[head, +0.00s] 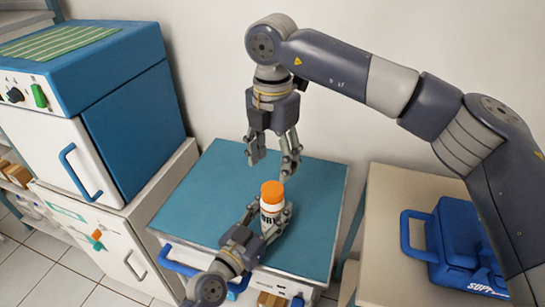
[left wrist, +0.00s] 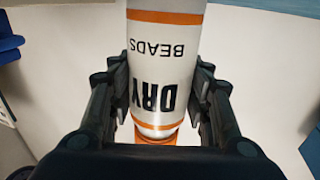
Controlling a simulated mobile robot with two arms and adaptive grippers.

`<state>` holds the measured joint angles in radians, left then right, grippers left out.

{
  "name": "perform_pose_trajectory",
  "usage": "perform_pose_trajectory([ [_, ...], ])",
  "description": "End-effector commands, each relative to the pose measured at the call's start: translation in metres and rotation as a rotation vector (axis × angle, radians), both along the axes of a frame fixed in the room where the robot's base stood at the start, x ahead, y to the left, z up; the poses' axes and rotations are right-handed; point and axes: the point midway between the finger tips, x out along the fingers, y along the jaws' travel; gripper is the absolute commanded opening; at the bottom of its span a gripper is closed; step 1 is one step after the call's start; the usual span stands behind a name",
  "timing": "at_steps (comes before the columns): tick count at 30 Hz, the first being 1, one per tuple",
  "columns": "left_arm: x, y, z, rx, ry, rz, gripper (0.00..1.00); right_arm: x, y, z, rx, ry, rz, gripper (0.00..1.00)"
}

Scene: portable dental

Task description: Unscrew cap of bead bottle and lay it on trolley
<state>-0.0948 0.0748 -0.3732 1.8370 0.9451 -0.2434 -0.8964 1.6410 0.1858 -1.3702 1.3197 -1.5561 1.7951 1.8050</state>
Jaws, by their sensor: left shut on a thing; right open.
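The bead bottle (head: 270,213) is white with orange bands and stands on the blue trolley top (head: 200,215). Its orange cap (head: 272,190) is on the bottle. My left gripper (head: 275,222) is shut around the bottle's body.
A blue-and-white cabinet unit (head: 120,110) stands left of the trolley. At right, a beige table (head: 385,235) holds a blue case (head: 465,245) marked "SUPP...". The trolley top is bare around the bottle. A white wall (head: 210,60) is behind.

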Motion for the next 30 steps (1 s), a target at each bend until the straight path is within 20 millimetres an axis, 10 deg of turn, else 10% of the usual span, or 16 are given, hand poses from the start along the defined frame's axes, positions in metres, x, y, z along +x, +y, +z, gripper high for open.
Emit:
perform_pose_trajectory([
  [19, 0.0, 0.0, 0.0, 0.001, -0.001, 0.001, 0.0, 0.0, 0.0, -0.071, 0.0, 0.001, -0.046, 0.57],
  [30, 0.0, 0.0, 0.0, 0.001, -0.001, 0.001, 0.0, 0.0, 0.0, -0.08, 0.0, 0.0, -0.045, 0.57],
])
